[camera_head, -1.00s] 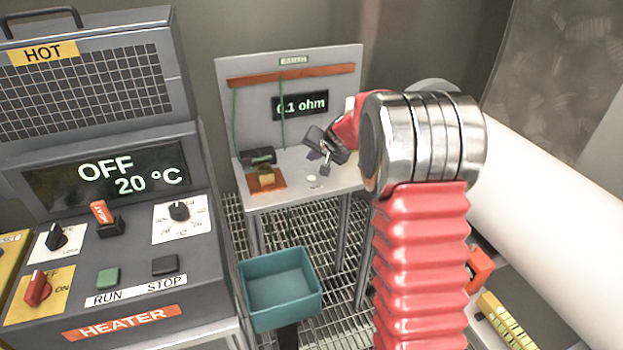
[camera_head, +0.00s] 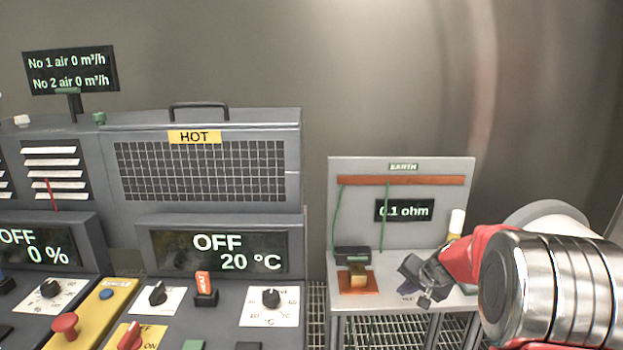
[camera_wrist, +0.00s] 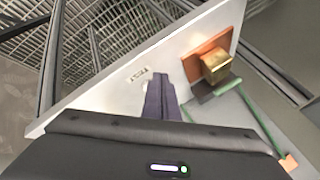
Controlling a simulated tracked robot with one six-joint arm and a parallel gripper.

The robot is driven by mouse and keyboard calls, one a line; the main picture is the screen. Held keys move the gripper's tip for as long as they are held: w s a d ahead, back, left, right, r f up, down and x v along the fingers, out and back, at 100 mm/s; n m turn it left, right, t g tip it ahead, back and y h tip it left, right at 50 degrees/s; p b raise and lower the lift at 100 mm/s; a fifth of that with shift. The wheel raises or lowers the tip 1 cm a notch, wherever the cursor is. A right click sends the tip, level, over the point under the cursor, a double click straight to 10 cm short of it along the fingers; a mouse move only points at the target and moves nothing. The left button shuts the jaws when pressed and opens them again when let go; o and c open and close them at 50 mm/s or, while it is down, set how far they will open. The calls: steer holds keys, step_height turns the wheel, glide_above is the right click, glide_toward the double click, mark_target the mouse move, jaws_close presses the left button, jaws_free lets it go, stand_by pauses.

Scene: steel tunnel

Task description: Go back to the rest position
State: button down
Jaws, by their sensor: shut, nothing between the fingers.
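My gripper (camera_head: 418,286) is at the right in the head view, over the shelf of the earth stand (camera_head: 459,253). My red and silver arm reaches it from the right. The fingers are shut and empty. In the wrist view my gripper's fingers (camera_wrist: 160,98) are together above the grey-white shelf (camera_wrist: 118,92). I cannot tell from these views whether they touch the shelf.
On the stand sit a brass block on an orange plate (camera_head: 358,287) and a black box (camera_head: 352,255). The stand's display (camera_head: 404,210) reads 0.1 ohm. The heater (camera_head: 200,165) reads OFF, 20 °C. A yellow panel (camera_head: 97,318) is at left. Grating lies below.

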steer(key=s+a+r+n, duration=0.2)
steer(key=s+a+r, duration=0.2)
steer(key=s, duration=0.9)
steer(key=s+a+r+n+g+h, duration=0.1)
steer(key=s+a+r+n, duration=0.2)
steer(key=s, duration=1.1)
steer(key=s+a+r+n+h, duration=0.1)
steer(key=s+a+r, duration=0.4)
steer(key=s, duration=0.8)
step_height(320, 180, up, 2)
steer(key=shift+s+n+g, duration=0.25)
steer(key=shift+n+g, duration=0.05)
steer(key=shift+n, duration=0.4)
